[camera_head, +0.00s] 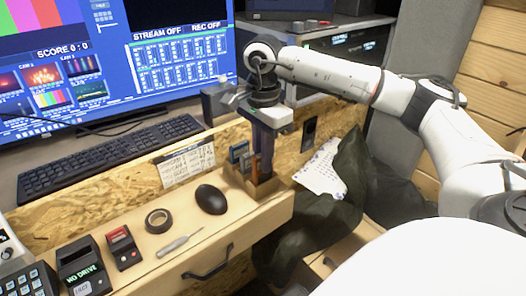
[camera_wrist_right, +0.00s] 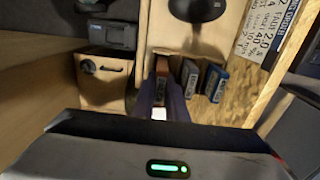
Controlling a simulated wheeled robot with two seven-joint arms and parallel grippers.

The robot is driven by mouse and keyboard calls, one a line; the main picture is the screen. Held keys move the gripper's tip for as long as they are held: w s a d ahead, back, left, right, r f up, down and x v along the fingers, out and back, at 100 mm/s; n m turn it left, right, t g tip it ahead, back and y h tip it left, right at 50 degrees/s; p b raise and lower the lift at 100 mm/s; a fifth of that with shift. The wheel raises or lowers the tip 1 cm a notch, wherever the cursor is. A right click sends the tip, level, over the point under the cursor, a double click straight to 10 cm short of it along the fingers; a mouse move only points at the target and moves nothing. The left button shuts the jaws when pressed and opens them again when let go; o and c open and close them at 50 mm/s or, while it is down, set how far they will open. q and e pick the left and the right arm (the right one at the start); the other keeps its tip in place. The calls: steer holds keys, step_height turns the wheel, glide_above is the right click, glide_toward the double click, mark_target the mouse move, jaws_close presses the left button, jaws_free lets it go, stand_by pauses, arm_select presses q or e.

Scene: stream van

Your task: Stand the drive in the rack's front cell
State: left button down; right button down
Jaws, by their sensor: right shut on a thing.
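The wooden rack (camera_head: 266,190) stands at the right end of the desk. A blue drive (camera_head: 238,152) and a grey drive (camera_head: 246,163) stand upright in its rear cells; the blue drive (camera_wrist_right: 215,82) and grey drive (camera_wrist_right: 188,77) also show in the wrist view. My right gripper (camera_head: 262,168) points down over the rack's front end, shut on an orange-brown drive (camera_wrist_right: 162,68). The orange drive (camera_head: 254,172) appears upright, its lower part inside the front cell. The fingers hide part of it; I cannot tell whether it touches the bottom. My left gripper is not in view.
A black mouse (camera_head: 211,199), tape roll (camera_head: 159,220), screwdriver (camera_head: 179,242), red-topped device (camera_head: 122,247) and a dock reading NO DRIVE (camera_head: 82,268) lie left of the rack. A keyboard (camera_head: 108,155) and monitor (camera_head: 118,50) stand behind. A dark draped cloth (camera_head: 325,225) hangs right.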

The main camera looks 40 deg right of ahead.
steer(key=shift+f+b, duration=0.95)
steer(key=shift+f, duration=0.5)
steer(key=c, duration=1.7)
jaws_free()
